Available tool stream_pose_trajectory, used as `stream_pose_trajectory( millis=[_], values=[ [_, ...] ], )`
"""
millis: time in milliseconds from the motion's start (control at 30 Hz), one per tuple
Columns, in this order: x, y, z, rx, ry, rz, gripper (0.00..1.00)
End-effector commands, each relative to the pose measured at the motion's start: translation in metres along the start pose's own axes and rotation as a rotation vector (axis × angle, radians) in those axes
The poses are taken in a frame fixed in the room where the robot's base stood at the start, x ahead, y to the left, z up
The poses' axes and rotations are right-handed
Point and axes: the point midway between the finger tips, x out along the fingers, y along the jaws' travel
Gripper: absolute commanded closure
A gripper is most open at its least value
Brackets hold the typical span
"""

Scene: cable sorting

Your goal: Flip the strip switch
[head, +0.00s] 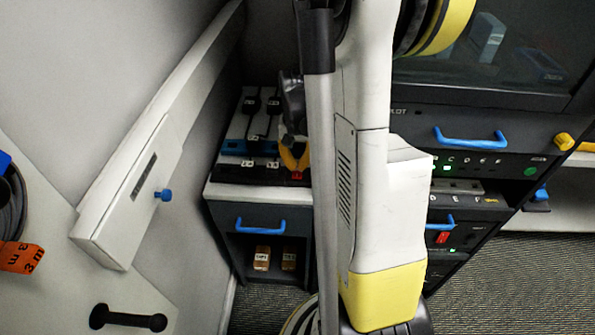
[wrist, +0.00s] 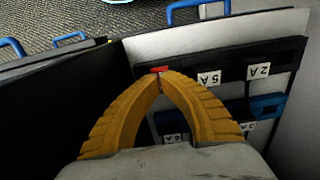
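The dark power strip (head: 232,173) lies along the front of the white cabinet top, left of my arm in the head view. It also shows in the wrist view (wrist: 285,52), with white number labels. Its red switch (wrist: 160,69) is at the end of the strip, and it shows small in the head view (head: 297,176). My gripper (wrist: 162,80) has yellow fingers that meet at the tips, with nothing visible between them. The tips are right at the switch and overlap its near edge. I cannot tell whether they touch it, or which way the switch is tipped.
A blue plug block (wrist: 267,107) sits behind the strip. Black adapters (head: 251,105) stand farther back on the cabinet top. A blue drawer handle (head: 260,225) is on the cabinet front. A wall and white trunking (head: 140,190) close off the left; equipment racks (head: 470,160) stand right.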

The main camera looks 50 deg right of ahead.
Motion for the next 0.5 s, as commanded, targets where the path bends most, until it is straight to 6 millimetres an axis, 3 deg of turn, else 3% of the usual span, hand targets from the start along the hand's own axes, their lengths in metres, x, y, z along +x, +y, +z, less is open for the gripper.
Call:
stream_pose_trajectory(
  millis=[500],
  values=[
    [0.0050, 0.0000, 0.0000, 0.000, 0.000, 0.000, 1.00]
  ],
)
